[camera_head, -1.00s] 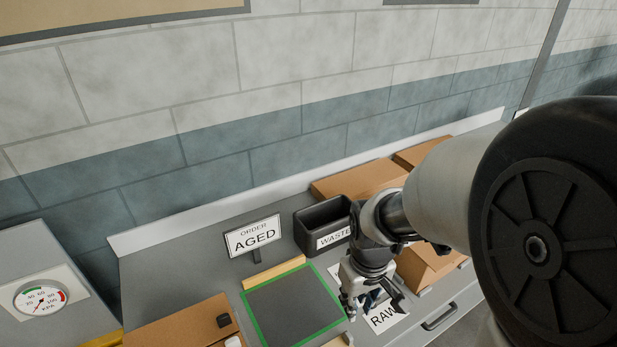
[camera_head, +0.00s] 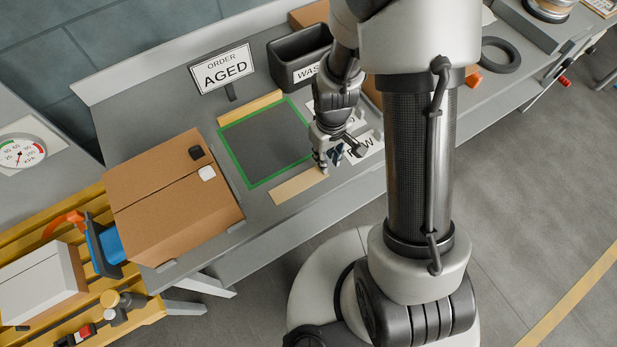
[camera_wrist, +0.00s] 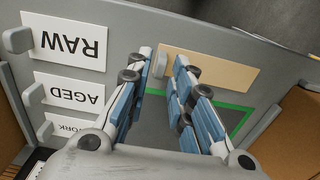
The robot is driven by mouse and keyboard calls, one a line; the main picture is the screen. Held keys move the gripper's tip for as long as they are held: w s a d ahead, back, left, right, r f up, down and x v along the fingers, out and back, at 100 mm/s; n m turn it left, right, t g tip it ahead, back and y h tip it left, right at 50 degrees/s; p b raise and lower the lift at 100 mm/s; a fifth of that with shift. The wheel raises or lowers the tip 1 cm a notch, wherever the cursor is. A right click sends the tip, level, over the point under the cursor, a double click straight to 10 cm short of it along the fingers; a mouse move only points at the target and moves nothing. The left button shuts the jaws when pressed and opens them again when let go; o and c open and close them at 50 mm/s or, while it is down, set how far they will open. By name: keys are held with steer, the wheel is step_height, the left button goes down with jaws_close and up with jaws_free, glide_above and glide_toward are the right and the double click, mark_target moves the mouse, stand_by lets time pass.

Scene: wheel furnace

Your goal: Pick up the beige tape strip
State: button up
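The beige tape strip (camera_head: 298,186) lies flat on the grey bench along the front edge of a green-bordered square (camera_head: 262,142). Another beige strip (camera_head: 249,107) lies along the square's back edge; I cannot tell which one the task means. My gripper (camera_head: 335,160) is above the bench near the right end of the front strip. In the wrist view the fingers (camera_wrist: 164,60) are open, with the left end of a beige strip (camera_wrist: 225,72) behind and between them. A small grey tab (camera_wrist: 160,66) shows between the fingertips. Their height above the strip is unclear.
A dark waste bin (camera_head: 297,58) and an AGED order sign (camera_head: 221,69) stand behind the square. A cardboard box (camera_head: 170,195) is to its left. White RAW (camera_wrist: 70,42) and AGED (camera_wrist: 70,93) cards lie beside my gripper. My arm hides part of the bench.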

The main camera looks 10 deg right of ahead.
step_height(320, 180, down, 6)
steer(key=b, duration=0.2)
steer(key=shift+s+a+r+b, duration=0.1)
steer(key=shift+r+b, duration=0.05)
steer(key=shift+b, duration=0.15)
steer(key=shift+r, duration=0.1)
jaws_close()
